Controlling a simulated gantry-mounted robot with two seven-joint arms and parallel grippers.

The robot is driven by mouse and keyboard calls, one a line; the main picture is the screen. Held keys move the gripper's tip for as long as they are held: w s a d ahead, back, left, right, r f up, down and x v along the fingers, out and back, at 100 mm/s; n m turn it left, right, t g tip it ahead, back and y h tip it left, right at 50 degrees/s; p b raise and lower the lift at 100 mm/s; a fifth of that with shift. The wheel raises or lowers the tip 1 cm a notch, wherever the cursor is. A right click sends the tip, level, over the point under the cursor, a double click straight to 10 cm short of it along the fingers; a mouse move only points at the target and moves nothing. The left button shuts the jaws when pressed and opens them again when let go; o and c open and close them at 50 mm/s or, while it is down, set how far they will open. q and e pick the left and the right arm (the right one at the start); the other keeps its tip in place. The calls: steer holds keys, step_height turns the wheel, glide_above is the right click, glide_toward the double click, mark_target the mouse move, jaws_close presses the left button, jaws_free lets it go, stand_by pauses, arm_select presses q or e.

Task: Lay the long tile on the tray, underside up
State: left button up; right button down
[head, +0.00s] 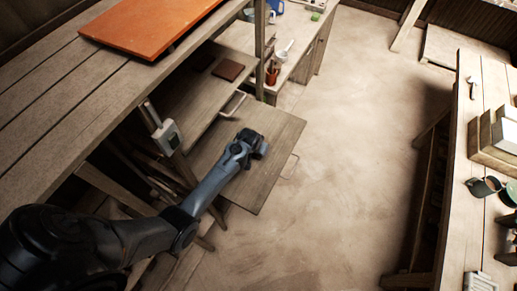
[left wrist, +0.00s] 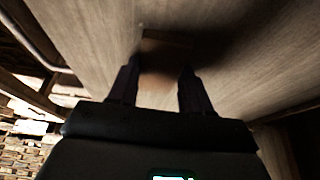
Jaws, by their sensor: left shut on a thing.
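My left gripper (head: 257,147) is over a square wooden top (head: 275,127) with pale loop handles at its edges. In the left wrist view the fingers (left wrist: 160,92) point at the wood (left wrist: 235,60). They are shut on a shadowed brown piece (left wrist: 165,39); it is too dark to tell whether this is the long tile or which side is up. The gripper hides it in the head view. A dark brown flat plate (head: 228,69) lies on the shelf behind. I cannot tell which thing is the tray. My right gripper is not in view.
A large orange slab (head: 150,22) lies on the plank bench (head: 62,95) at the left. A grey-white box (head: 167,136) is on the bench's side. A red-brown cup (head: 272,73) stands on the back counter. A bench at the right holds boxes (head: 498,137) and a mug (head: 483,187). The middle floor is clear.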

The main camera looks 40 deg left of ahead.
arm_select(q)
steer(key=shift+s+f, duration=0.35)
steer(key=shift+f, duration=0.25)
steer(key=o, duration=1.1)
steer(key=shift+s+f, duration=0.1)
steer(key=shift+f, duration=0.05)
steer(key=shift+r, duration=0.2)
steer(key=w+p+v, duration=0.1)
steer(key=v, duration=1.1)
steer(key=s+d+r+m, duration=0.1)
steer(key=s+d, duration=0.3)
steer(key=s, duration=0.4)
steer(key=s+d+r+m, duration=0.2)
steer(key=s+d+r, duration=0.2)
steer(key=s, duration=0.4)
steer(key=s+d+r+m+h, duration=0.1)
steer(key=s+d+r, duration=0.2)
steer(key=s+d, duration=0.2)
steer(key=shift+s+d+m+g, duration=0.15)
steer(key=shift+s+m+g, duration=0.2)
steer(key=shift+s, duration=1.1)
